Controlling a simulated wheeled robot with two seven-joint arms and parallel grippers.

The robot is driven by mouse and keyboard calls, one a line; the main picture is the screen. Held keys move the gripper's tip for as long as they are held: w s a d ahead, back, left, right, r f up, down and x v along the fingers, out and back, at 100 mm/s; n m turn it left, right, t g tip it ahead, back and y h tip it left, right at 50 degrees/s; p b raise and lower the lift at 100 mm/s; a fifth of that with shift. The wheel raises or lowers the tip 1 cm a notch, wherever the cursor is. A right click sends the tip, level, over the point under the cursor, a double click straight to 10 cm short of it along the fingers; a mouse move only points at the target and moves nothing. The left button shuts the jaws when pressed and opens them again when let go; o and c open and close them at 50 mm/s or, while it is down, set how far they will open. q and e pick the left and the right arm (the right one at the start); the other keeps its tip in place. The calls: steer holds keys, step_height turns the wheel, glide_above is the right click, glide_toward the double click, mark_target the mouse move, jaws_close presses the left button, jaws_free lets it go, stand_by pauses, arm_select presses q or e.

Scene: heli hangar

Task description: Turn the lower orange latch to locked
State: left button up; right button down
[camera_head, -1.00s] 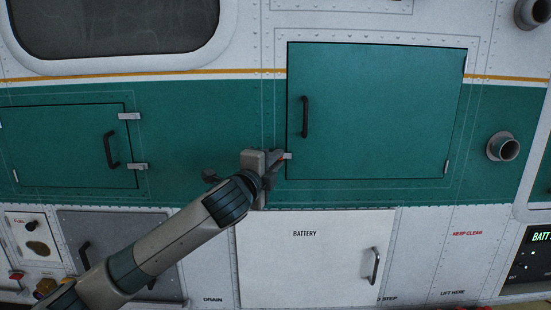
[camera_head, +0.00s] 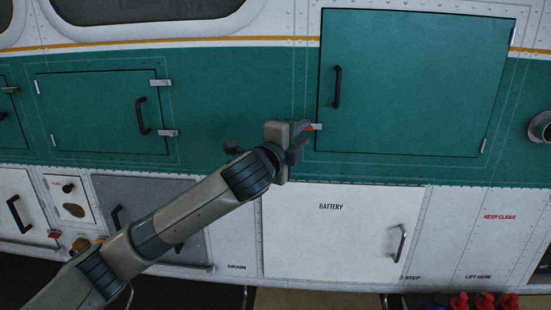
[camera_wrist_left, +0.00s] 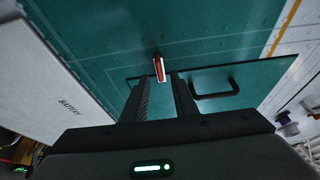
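The lower orange latch (camera_head: 312,127) is a small orange tab with a pale plate at the lower left edge of the large green door (camera_head: 420,80). In the left wrist view the latch (camera_wrist_left: 159,69) shows as a narrow orange-red bar with pale edges, just beyond the fingertips and near the middle between them. My left gripper (camera_head: 299,138) is close to the latch in the head view and partly overlaps it. I cannot tell whether a finger touches the latch. My right gripper is not in view.
The green door has a black handle (camera_head: 337,87). A white battery panel (camera_head: 340,240) with a handle lies below. A smaller green door (camera_head: 90,110) with pale latches is at left. Red-capped bottles (camera_head: 470,302) stand at the lower right.

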arm_select(q)
steer(key=b+v, duration=0.4)
steer(key=v, duration=1)
steer(key=shift+s+b, duration=0.25)
steer(key=shift+b, duration=0.15)
steer(key=shift+f, duration=0.1)
